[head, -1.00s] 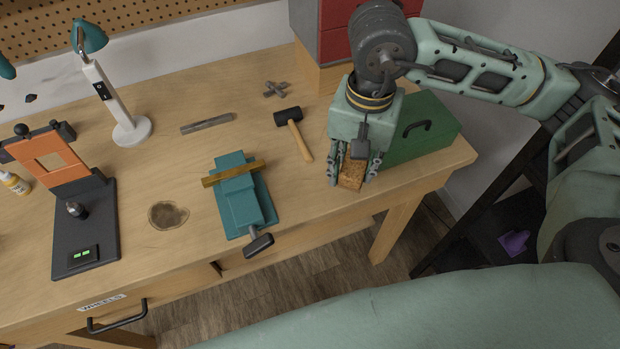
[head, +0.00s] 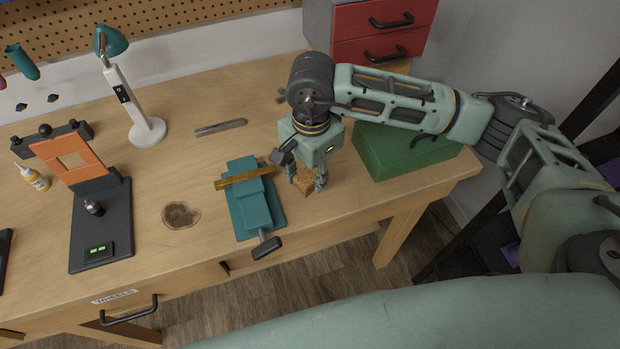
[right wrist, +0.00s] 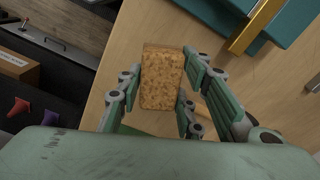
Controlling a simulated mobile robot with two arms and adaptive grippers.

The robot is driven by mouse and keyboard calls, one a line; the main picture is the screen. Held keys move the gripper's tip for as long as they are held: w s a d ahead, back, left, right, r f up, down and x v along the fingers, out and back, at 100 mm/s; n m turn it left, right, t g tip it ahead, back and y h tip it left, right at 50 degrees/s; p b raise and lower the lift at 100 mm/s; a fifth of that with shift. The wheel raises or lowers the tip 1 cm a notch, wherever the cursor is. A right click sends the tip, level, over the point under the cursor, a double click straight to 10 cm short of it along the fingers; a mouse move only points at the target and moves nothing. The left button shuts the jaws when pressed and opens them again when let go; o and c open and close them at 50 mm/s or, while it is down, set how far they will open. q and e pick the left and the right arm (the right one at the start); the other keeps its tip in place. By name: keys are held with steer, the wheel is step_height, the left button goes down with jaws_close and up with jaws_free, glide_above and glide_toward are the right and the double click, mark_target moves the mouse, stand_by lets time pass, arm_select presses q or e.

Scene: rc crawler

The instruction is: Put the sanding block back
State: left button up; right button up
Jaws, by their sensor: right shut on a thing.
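The sanding block (head: 304,181) is a small tan-brown speckled cork-like block. My right gripper (head: 307,184) is shut on it, with a finger on each side, just right of the teal vise. The right wrist view shows the block (right wrist: 162,80) between the fingers of the gripper (right wrist: 160,85), its far end sticking out past them. I cannot tell whether the block touches the bench or hangs a little above it. My left gripper is not in view.
The teal vise (head: 262,209) with a brass-coloured bar (head: 247,178) stands close left of my gripper. A green box (head: 400,158) is to the right. A metal file (head: 220,127), a white lamp (head: 148,131) and an orange-framed stand (head: 72,160) are farther left. The bench front right is clear.

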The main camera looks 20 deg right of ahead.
mark_target(310, 182)
step_height(310, 182, down, 3)
steer(key=shift+f+p, duration=0.1)
steer(key=shift+p, duration=0.7)
steer(key=shift+f, duration=0.45)
steer(key=shift+f+b, duration=0.25)
steer(key=shift+b, duration=0.05)
steer(key=o, duration=1.1)
steer(key=shift+r, duration=0.1)
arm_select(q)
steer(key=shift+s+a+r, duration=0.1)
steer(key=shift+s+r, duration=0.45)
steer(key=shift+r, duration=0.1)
